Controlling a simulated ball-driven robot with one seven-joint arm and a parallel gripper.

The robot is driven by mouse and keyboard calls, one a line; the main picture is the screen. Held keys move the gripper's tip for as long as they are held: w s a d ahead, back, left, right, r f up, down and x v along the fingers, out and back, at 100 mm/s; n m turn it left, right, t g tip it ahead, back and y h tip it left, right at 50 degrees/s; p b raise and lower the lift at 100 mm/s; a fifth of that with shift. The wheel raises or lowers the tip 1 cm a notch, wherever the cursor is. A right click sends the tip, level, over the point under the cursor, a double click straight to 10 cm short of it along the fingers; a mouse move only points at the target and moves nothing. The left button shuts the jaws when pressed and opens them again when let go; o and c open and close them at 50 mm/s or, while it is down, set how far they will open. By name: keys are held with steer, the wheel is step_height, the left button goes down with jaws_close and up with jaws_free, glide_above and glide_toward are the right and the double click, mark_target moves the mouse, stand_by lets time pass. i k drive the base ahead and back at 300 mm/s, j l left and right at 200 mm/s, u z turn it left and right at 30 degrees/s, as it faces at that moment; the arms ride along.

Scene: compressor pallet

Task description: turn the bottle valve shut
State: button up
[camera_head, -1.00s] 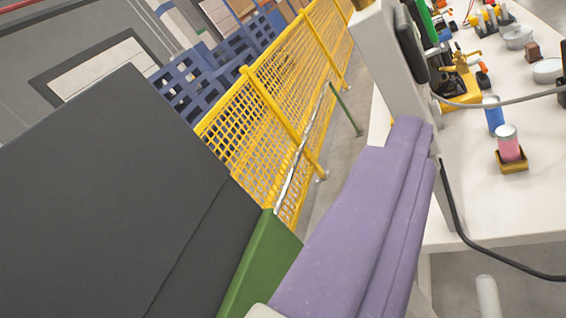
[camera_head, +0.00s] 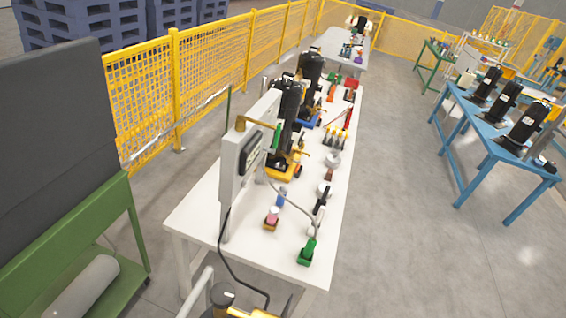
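No bottle valve is plainly identifiable. At the bottom edge, a dark round knob-like part (camera_head: 223,295) shows beside a pale tube (camera_head: 200,290), with a bit of yellow just right of it. It is cut off by the frame, so I cannot tell if it belongs to a bottle. A white upright unit with a dark display (camera_head: 238,165) stands on the near end of the white table (camera_head: 205,205). A black cable runs from it down past the table's near edge. My gripper is not in view.
Black compressors (camera_head: 287,108) and small parts, including a pink canister (camera_head: 272,215) and a green-based tool (camera_head: 307,252), stand on the white table. A green stand with a dark panel (camera_head: 60,130) is at left, yellow fence (camera_head: 215,80) behind. Grey floor (camera_head: 400,220) is clear toward a blue table (camera_head: 470,120).

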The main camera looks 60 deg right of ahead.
mark_target(222, 295)
steer(key=i+j+z, duration=0.1)
steer(key=j+z, duration=0.15)
steer(key=z, duration=0.2)
steer(key=j+z, duration=0.25)
steer(key=z, duration=0.15)
steer(key=j+z, duration=0.3)
steer(key=z, duration=0.15)
steer(key=i+l, duration=0.15)
steer(key=l, duration=0.1)
